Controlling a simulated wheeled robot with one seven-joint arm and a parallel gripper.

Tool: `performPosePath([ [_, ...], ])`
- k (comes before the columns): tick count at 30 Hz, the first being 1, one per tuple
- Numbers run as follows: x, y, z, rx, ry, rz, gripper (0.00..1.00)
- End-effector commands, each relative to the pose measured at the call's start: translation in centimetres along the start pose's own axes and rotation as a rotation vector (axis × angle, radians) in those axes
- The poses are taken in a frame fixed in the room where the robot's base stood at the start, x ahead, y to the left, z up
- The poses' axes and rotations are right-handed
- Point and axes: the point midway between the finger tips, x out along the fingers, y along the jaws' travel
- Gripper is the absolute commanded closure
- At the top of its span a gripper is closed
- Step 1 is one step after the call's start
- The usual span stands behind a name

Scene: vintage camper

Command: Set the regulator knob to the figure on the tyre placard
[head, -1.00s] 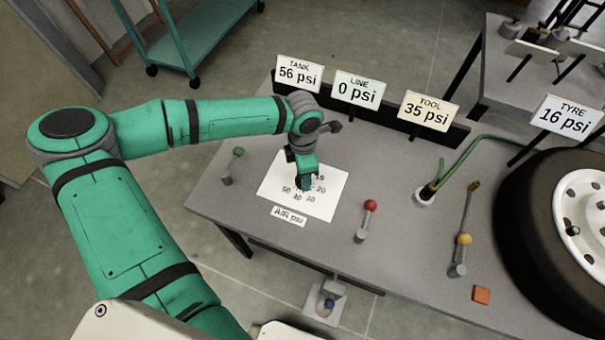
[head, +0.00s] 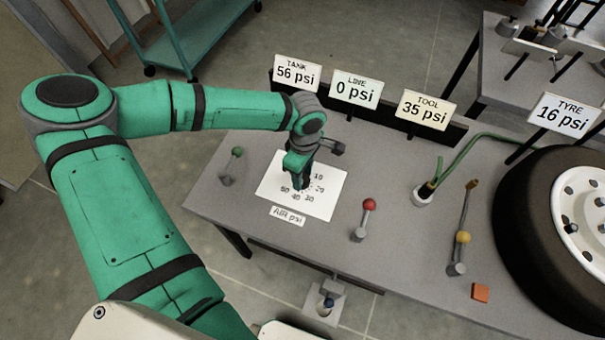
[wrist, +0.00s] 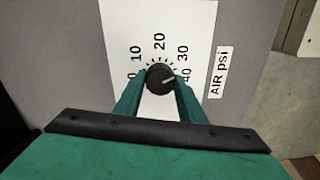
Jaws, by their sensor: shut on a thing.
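The regulator knob (wrist: 160,79) is dark and round, on a white dial sheet (head: 325,190) marked "AIR psi". In the wrist view its pale pointer line aims right and slightly up, between 30 and 40. The 0 is partly covered by a finger; 50 is hidden there but shows in the head view. My gripper (wrist: 159,90) is shut on the knob, one finger on each side. The tyre sign (head: 565,113) reads "TYRE 16 psi" and stands by the black tyre (head: 530,210) at the right.
Signs behind the dial read "TANK 56 psi" (head: 297,73), "LINE 0 psi" (head: 356,89) and "TOOL 35 psi" (head: 427,109). Green-knobbed (head: 237,152), red-knobbed (head: 369,204) and yellow-knobbed (head: 462,238) levers stand on the grey bench (head: 400,250). A green hose (head: 470,145) and orange block (head: 481,293) are right.

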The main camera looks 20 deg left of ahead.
Motion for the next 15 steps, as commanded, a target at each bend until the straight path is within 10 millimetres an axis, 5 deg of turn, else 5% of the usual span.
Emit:
performPosePath([
  [15,0.03,0.06,-0.03,0.052,0.005,0.0,0.87],
])
